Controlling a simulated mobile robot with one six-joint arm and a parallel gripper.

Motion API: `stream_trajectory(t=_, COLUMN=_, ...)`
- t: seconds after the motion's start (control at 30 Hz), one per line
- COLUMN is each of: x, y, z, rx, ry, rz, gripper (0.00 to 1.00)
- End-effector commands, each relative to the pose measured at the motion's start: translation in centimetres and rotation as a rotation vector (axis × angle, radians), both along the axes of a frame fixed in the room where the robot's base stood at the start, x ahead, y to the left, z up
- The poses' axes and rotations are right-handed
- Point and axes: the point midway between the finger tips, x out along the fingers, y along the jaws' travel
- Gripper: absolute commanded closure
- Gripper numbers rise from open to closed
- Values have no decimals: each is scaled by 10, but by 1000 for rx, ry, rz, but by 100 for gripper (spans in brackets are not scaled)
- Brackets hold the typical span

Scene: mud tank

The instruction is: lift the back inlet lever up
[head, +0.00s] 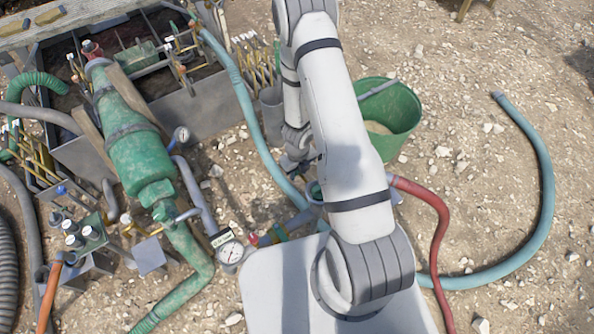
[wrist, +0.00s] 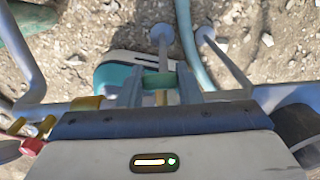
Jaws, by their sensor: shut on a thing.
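Two grey levers with round flat ends stand out in the wrist view: one lever (wrist: 162,36) lies straight ahead of my gripper (wrist: 158,92), the other (wrist: 207,34) is just to its right. My gripper is shut, with the nearer lever's stem running down to between its fingers. A short green piece also shows between the fingers. I cannot tell which lever is the back inlet lever. In the head view my gripper (head: 298,166) is small, low by the blue hose, and my arm hides most of the levers.
A green bucket (head: 402,114) stands right of my arm. A blue hose (head: 544,190) and a red hose (head: 441,225) lie on the gravel. A green pump body (head: 136,148), gauges and pipes crowd the left. Open gravel lies at right.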

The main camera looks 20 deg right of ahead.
Motion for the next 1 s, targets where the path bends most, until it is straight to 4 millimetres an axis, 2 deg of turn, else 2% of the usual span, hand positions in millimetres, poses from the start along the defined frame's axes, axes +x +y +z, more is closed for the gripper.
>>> stream_trajectory(t=0.3, x=0, y=1, z=1, rx=1, ry=0, rz=1, gripper=84)
stream_trajectory(t=1.0, x=3, y=2, z=20, rx=1, ry=0, rz=1, gripper=84)
